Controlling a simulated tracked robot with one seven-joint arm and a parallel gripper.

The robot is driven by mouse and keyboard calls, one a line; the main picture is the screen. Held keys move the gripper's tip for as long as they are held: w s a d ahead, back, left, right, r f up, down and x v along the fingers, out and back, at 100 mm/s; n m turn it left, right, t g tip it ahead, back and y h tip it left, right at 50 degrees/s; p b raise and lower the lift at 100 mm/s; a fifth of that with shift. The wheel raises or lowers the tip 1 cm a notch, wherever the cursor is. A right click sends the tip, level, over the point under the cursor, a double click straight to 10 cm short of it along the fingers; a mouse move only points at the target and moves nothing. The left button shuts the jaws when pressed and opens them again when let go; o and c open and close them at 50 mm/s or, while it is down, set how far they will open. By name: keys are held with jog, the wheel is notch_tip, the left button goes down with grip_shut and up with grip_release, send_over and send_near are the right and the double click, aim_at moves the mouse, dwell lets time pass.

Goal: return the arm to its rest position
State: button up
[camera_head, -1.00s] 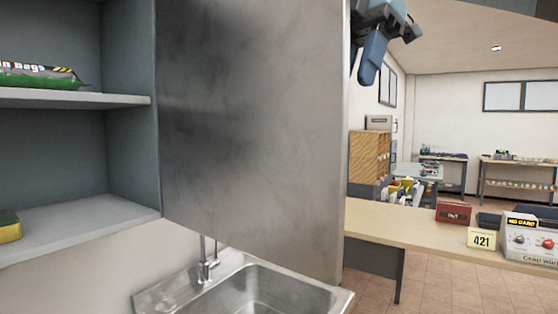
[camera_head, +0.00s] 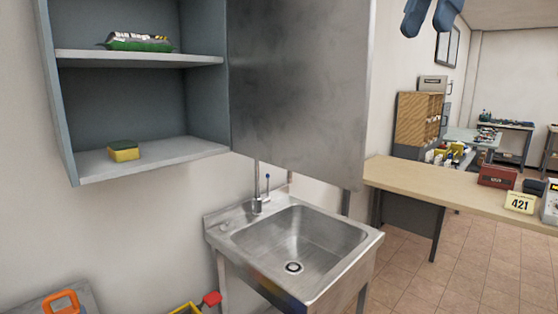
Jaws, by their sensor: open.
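My gripper (camera_head: 432,14) shows at the top edge, right of centre, as dark blue fingers pointing down. The two fingers stand apart with nothing between them. The rest of my arm is out of the picture above. The gripper hangs in the air to the right of the open grey cabinet door (camera_head: 300,85), apart from it in the picture.
The wall cabinet (camera_head: 90,110) holds a green bag (camera_head: 140,42) and a yellow sponge (camera_head: 124,150). A steel sink (camera_head: 300,245) stands below the door. Tiled floor shows at lower right.

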jog(key=d+f+m+t+h, duration=0.2)
jog(key=f+m, duration=0.9)
jog(key=f, duration=0.6)
jog(key=w+d+f+m+t+h, duration=0.1)
jog(key=f+m+t, duration=0.4)
jog(key=f+m, duration=0.6)
notch_tip(320, 180, down, 6)
jog(key=shift+w+d+r+h, duration=0.1)
jog(key=shift+w+d+h, duration=0.1)
jog(key=shift+d+h, duration=0.4)
jog(key=shift+a, duration=0.1)
